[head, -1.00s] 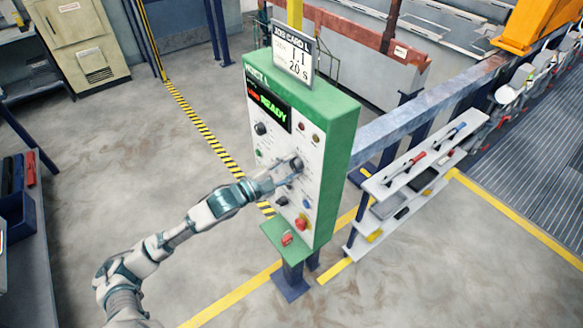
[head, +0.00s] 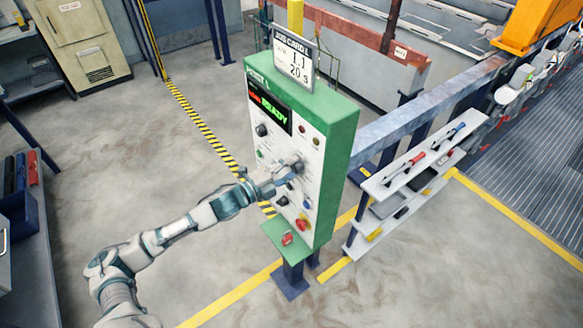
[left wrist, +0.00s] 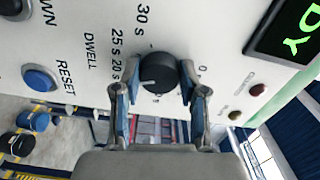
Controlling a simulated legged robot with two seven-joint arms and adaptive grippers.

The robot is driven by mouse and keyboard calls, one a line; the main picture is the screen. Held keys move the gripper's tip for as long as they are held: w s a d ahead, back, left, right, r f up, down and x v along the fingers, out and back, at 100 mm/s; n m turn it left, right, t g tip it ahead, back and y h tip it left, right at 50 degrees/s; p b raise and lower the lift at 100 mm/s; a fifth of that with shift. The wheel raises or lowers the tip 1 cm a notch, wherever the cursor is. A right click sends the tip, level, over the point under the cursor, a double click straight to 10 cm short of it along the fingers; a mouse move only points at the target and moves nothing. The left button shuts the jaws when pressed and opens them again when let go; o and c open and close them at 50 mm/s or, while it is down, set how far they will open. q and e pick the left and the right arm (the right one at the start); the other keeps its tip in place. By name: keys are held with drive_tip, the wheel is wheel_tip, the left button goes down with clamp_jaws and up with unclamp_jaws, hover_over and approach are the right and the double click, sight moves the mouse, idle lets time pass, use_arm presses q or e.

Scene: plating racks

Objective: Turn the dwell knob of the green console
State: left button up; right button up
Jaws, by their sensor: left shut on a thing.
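The green console (head: 343,150) stands in the middle of the head view with a white front panel. My left gripper (head: 283,178) is at this panel. In the left wrist view the black dwell knob (left wrist: 157,68) sits between the two fingers of my left gripper (left wrist: 158,84), which is shut on its sides. The knob's white pointer line faces the left side of that picture, towards the 25 s and 20 s marks. The word DWELL is printed beside the scale. Part of the scale is hidden behind the fingers. My right gripper is out of view.
A job card (head: 294,60) showing 20 s stands on the console. The display (head: 268,107) reads READY. A blue RESET button (left wrist: 41,78) is near the knob. A tool shelf (head: 385,190) stands right of the console.

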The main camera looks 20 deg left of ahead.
use_arm(q)
drive_tip(key=shift+f, duration=0.4)
drive_tip(key=o, duration=1.1)
drive_tip(key=shift+s, duration=0.1)
drive_tip(key=shift+o, duration=0.2)
drive_tip(key=shift+a+r, duration=0.1)
drive_tip(key=shift+r, duration=0.1)
drive_tip(key=shift+a, duration=0.1)
drive_tip(key=v, duration=1.2)
